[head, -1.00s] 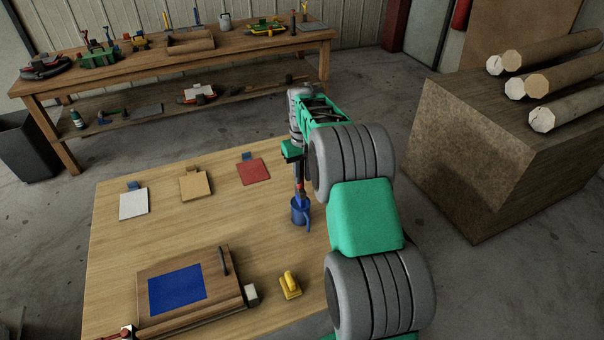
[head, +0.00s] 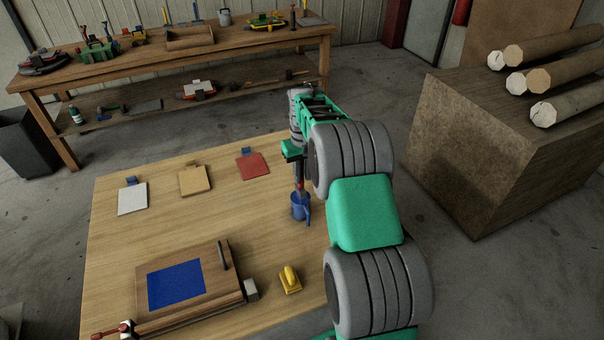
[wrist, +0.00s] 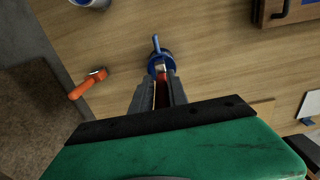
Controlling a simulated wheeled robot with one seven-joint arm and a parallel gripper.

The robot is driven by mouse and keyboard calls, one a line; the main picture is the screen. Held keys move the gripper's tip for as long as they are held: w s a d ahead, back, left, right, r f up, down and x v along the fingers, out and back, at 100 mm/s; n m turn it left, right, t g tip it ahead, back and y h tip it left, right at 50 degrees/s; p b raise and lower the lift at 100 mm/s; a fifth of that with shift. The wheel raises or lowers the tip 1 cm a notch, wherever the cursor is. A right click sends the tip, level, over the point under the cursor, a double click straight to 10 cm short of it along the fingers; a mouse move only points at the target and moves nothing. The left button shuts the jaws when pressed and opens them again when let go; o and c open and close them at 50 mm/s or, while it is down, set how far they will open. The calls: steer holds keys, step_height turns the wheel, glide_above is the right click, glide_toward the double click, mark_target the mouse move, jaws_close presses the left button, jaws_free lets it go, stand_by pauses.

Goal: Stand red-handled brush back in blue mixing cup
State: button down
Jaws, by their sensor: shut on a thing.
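The blue mixing cup (head: 301,210) stands upright on the light wooden table, left of my arm, with its handle on the right. In the wrist view the cup (wrist: 155,46) is just beyond my fingertips. My gripper (head: 298,180) points down above the cup and is shut on the red-handled brush (head: 299,188). The wrist view shows the red handle between the fingers of my gripper (wrist: 161,80). The brush looks close to upright and its lower end is at the cup's mouth. The fingers and cup wall hide that end, so I cannot tell how deep it sits.
A yellow tool (head: 289,280) and a wooden board with a blue panel (head: 176,286) lie nearer on the table. White (head: 132,199), tan (head: 195,181) and red (head: 252,166) pads lie at the left and back. An orange-handled tool (wrist: 84,86) shows in the wrist view.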

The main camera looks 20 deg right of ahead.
steer(key=c, duration=1.2)
jaws_free()
steer(key=shift+r, duration=0.1)
